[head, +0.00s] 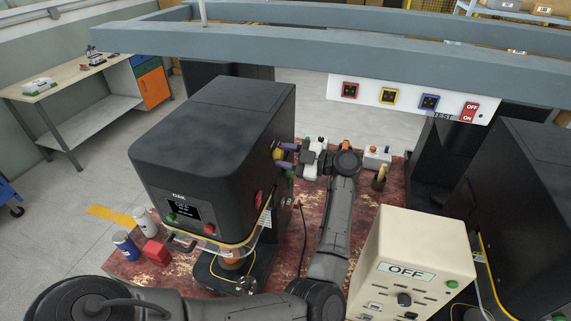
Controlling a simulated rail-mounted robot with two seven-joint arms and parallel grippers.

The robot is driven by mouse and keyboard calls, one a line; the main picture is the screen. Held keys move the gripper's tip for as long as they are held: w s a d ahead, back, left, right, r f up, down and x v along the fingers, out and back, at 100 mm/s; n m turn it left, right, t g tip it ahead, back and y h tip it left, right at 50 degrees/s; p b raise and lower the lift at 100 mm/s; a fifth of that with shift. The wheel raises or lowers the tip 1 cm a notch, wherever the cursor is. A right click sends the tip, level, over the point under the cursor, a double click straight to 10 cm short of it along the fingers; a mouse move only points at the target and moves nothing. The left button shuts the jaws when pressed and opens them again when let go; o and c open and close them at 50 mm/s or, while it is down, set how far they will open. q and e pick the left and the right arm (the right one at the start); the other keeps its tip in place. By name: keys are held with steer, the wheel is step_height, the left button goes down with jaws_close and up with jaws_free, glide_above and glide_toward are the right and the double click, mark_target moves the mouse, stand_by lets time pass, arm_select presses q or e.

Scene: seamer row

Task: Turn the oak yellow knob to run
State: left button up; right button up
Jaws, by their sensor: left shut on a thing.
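The oak machine (215,130) is a large black housing with "OAK" above a small lit screen on its front. The yellow knob (277,154) sits on its right side near the back edge and is partly covered by fingers. My left gripper (283,156) reaches it from the right, with its fingers shut around the knob. The knob's pointer and any run marking are too small or hidden to read. My right gripper is not in view.
A red control (258,198) is on the same side, below the knob. A cream box marked OFF (412,257) stands right of my arm. Another dark machine (525,200) is at the far right. Cans (125,245) and a red block (155,252) stand at front left. A grey beam (330,50) crosses behind.

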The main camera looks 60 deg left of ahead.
arm_select(q)
steer(key=n+b, duration=0.5)
steer(key=shift+f, duration=0.25)
steer(key=shift+r+n+b, duration=0.1)
steer(key=shift+n+b, duration=0.8)
steer(key=shift+b, duration=0.05)
steer(key=shift+n+b, duration=0.3)
steer(key=shift+b, duration=0.05)
steer(key=shift+r, duration=0.15)
steer(key=o, duration=0.9)
steer(key=shift+o, duration=0.2)
steer(key=shift+w+d, duration=0.1)
